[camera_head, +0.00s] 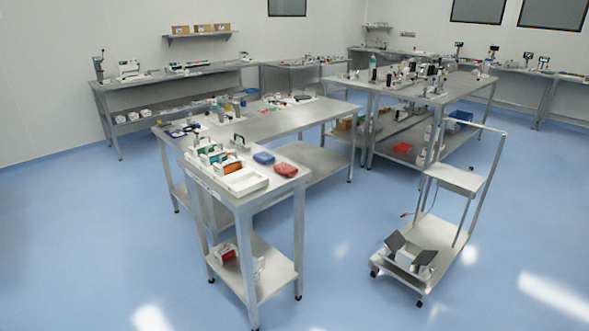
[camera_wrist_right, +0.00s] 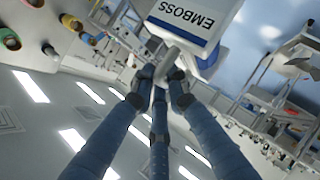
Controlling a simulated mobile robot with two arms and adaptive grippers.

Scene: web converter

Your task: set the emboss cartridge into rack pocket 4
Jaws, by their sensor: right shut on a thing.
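The emboss cartridge (camera_wrist_right: 190,20) is a white and blue block with a black EMBOSS label, at the top of the right wrist view. My right gripper (camera_wrist_right: 161,76) has its blue-grey fingers shut on a grey handle-like part of it. The cartridge is seen only in part, cut off by the top edge. In the head view a rack of cartridges (camera_head: 210,151), with green and orange ones in it, stands on the near steel table. Pocket numbers are too small to read, so I cannot tell which is pocket 4. Neither gripper shows in the head view.
The near table (camera_head: 273,200) also carries a white open tray (camera_head: 243,182), a blue pouch (camera_head: 264,157) and a red pouch (camera_head: 286,169). A wheeled cart (camera_head: 450,255) stands on the floor at right. Open blue floor (camera_head: 340,230) lies between them.

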